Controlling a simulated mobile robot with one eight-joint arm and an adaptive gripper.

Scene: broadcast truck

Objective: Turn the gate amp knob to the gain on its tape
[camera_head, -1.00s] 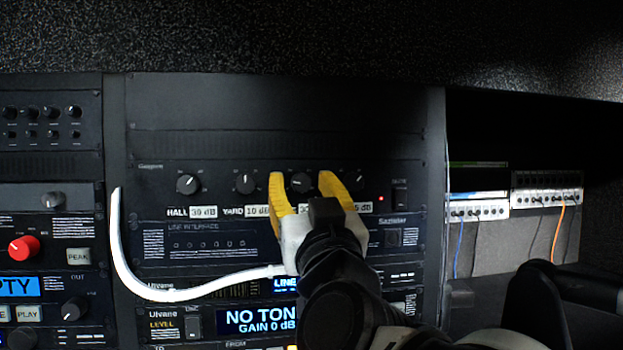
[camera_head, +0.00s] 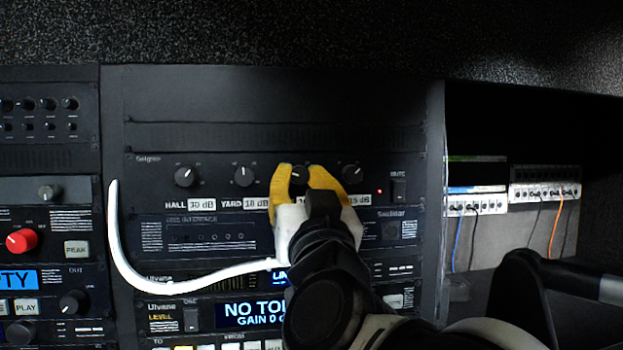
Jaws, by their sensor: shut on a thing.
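The amp panel has a row of black knobs with white tape labels under them. My gripper (camera_head: 300,170) has yellow fingers and is shut on the third knob (camera_head: 300,174) from the left; only its top shows between the fingers. The hall knob (camera_head: 185,176) sits above tape reading HALL 30 dB (camera_head: 190,205). The yard knob (camera_head: 244,175) sits above tape reading YARD 10 dB (camera_head: 245,203). The fourth knob (camera_head: 352,173) is free, right of my fingers, above tape ending in 5 dB (camera_head: 358,199). My gripper hides most of the third knob's tape, so its words cannot be read.
A mute switch (camera_head: 398,191) with a red light sits right of the knobs. A display (camera_head: 250,312) below shows NO TON and GAIN 0. A red knob (camera_head: 21,241) is at left.

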